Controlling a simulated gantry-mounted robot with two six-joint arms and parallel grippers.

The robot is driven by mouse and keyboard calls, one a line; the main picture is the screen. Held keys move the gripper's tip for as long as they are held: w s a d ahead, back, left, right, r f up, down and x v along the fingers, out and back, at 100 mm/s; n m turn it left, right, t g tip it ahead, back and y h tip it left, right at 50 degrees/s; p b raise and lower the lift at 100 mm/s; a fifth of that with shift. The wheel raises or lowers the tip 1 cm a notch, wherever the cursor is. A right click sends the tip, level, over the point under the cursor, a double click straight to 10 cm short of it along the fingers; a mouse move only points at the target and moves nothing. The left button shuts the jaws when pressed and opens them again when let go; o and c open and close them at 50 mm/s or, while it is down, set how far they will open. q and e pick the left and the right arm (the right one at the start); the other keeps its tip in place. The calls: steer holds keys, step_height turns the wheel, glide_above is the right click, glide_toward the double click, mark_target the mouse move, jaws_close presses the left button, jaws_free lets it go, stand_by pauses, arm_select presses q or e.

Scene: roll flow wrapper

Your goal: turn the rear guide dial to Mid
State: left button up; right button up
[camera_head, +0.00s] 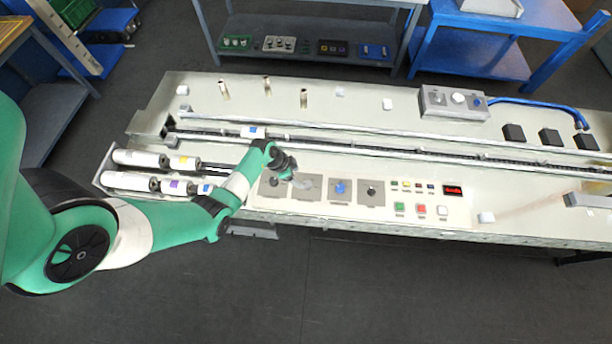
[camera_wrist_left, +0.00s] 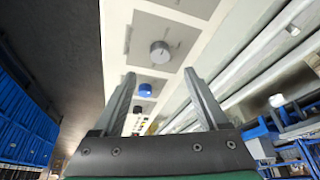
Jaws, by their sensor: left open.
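My left gripper (camera_head: 297,181) reaches in from the left over the dial panels at the machine's front edge. In the left wrist view, its two fingers (camera_wrist_left: 158,85) are spread wide and empty. A round grey dial (camera_wrist_left: 160,52) on a grey plate lies beyond and between the fingertips, apart from them. Past it sit a blue dial (camera_wrist_left: 145,90) and another dark-grey dial (camera_wrist_left: 137,109). In the head view, the gripper partly covers the second plate from the left; the blue dial (camera_head: 340,187) is to its right. The labels are too small to read, so I cannot tell which dial is the rear guide one.
Right of the dials are a green button (camera_head: 399,207), a red button (camera_head: 421,210) and a red display (camera_head: 453,190). White rolls (camera_head: 138,158) lie at the left. A long rail (camera_head: 380,151) runs behind the panels. A grey control box (camera_head: 453,102) stands at the back.

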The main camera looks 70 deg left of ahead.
mark_target(307, 184)
arm_select(q)
steer(key=b+x, duration=0.4)
steer(key=x, duration=0.4)
steer(key=shift+b, duration=0.3)
steer(key=shift+w+f+b, duration=0.3)
steer(key=shift+f, duration=0.25)
jaws_close()
